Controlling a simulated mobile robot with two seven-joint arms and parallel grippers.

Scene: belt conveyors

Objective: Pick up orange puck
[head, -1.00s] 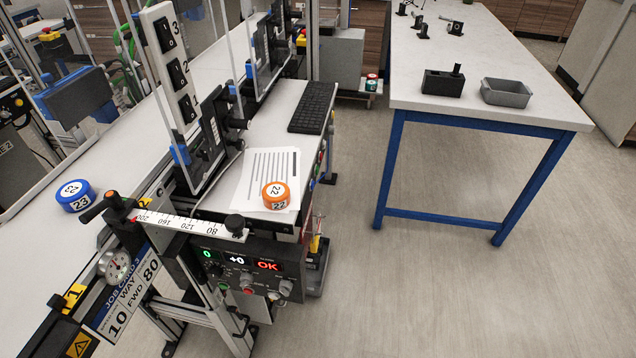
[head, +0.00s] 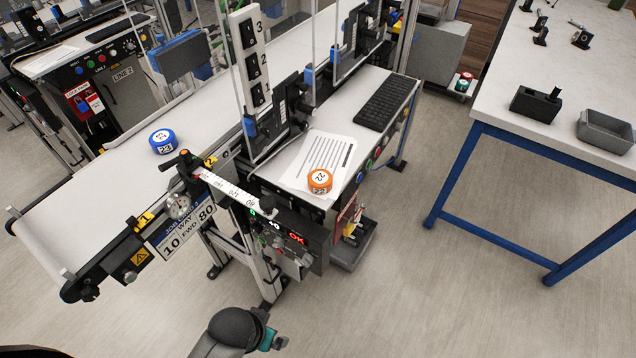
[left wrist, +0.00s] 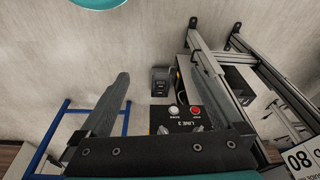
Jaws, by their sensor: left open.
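The orange puck (head: 320,181), marked 22, lies on a printed sheet (head: 305,158) on the side shelf beside the conveyor. It is not visible in the left wrist view. My left gripper (left wrist: 162,68) is open and empty in the left wrist view, with its two dark fingers apart above the control box (left wrist: 182,119) and the floor. My right gripper is in neither view.
A blue puck (head: 163,141) sits on the white conveyor belt (head: 95,200). A keyboard (head: 388,102) lies behind the sheet. An upright switch post (head: 248,60) and a ruler bar (head: 228,187) stand near the shelf. A blue-legged table (head: 500,110) is at right; open floor lies between.

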